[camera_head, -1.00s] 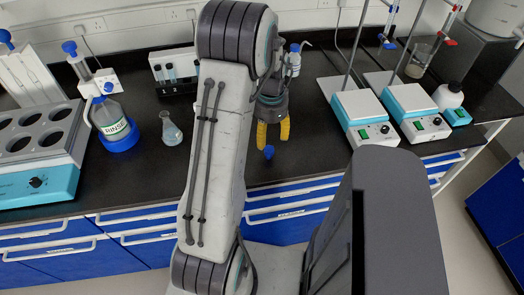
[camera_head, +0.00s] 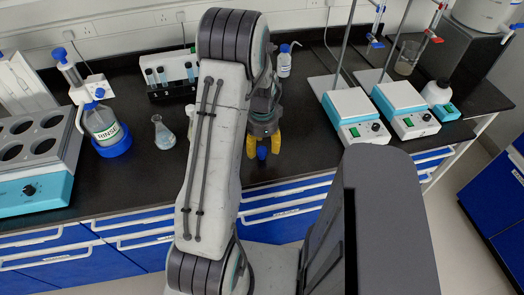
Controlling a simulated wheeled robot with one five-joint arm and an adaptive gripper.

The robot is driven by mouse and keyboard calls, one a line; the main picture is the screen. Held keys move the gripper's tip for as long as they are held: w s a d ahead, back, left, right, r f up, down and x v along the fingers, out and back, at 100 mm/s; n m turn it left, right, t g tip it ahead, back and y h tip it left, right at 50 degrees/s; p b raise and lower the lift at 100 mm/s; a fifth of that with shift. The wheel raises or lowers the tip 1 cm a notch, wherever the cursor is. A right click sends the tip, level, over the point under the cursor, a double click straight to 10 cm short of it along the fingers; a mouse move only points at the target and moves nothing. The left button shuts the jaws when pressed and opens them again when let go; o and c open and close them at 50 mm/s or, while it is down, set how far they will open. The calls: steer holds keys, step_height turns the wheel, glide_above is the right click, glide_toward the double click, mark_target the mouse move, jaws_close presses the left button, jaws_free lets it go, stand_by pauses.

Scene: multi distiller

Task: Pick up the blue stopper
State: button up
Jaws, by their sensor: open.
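The small blue stopper (camera_head: 262,153) is on the black benchtop near its front edge, right of my arm. My gripper (camera_head: 263,147) has yellow fingers and points down over the bench. The fingers are open, one on each side of the stopper as seen from here. I cannot tell whether they touch it. My arm's upper link hides part of the bench to the left of the gripper.
Hotplates (camera_head: 356,118) with stands are to the right. A small bottle (camera_head: 284,62) stands behind the gripper. The bench front right of the stopper is clear.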

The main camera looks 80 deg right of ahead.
steer(key=shift+f, duration=1.4)
steer(key=shift+o, duration=0.3)
steer(key=c, duration=0.9)
